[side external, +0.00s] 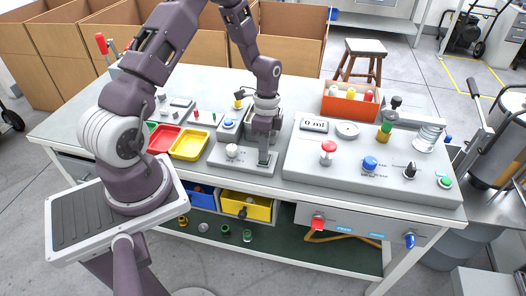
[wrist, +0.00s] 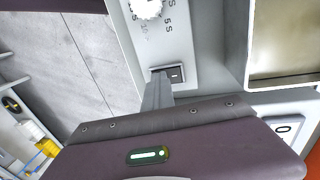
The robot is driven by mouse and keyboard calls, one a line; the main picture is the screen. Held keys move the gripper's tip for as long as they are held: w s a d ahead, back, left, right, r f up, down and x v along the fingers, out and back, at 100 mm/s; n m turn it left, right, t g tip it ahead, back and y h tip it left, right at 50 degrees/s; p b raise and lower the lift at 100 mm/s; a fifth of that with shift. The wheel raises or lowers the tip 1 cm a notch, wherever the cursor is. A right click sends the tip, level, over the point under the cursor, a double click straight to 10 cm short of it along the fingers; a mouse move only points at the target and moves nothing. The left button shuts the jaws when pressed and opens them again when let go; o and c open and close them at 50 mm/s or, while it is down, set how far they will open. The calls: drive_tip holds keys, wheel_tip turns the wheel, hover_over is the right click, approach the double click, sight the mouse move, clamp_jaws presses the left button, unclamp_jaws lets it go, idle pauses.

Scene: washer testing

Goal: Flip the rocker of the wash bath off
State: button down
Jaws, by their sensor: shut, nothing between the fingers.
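The wash bath (side external: 222,158) is a grey housing with a white dial knob (side external: 232,151), on the front middle of the bench. In the wrist view its front panel (wrist: 185,40) shows the white knob (wrist: 148,8) with time marks and the dark rocker (wrist: 176,73) in a recess. The metal basin (wrist: 288,50) is at the upper right. My gripper (side external: 264,160) is shut and empty, pointing down at the right front of the housing. In the wrist view the fingertips (wrist: 160,78) lie at the rocker's left edge, partly covering it. I cannot tell whether they touch.
A grey panel with a "0 ml" display (side external: 315,125) and several knobs stands close on the right. Yellow (side external: 190,143) and red (side external: 163,139) trays lie on the left. An orange bin (side external: 350,103) with bottles stands behind. The bench's front edge is near.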

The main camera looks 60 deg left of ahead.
drive_tip(key=shift+w+a, duration=0.4)
drive_tip(key=shift+a, duration=0.2)
wheel_tip(320, 180, up, 14)
drive_tip(key=shift+w+a, duration=0.25)
drive_tip(key=shift+w, duration=0.2)
drive_tip(key=shift+f, duration=0.1)
drive_tip(key=shift+d, duration=0.2)
drive_tip(key=f, duration=0.4)
drive_tip(key=s+d+f, duration=0.1)
drive_tip(key=f, duration=0.8)
drive_tip(key=shift+s+d+f, duration=0.25)
drive_tip(key=shift+s+f, duration=0.1)
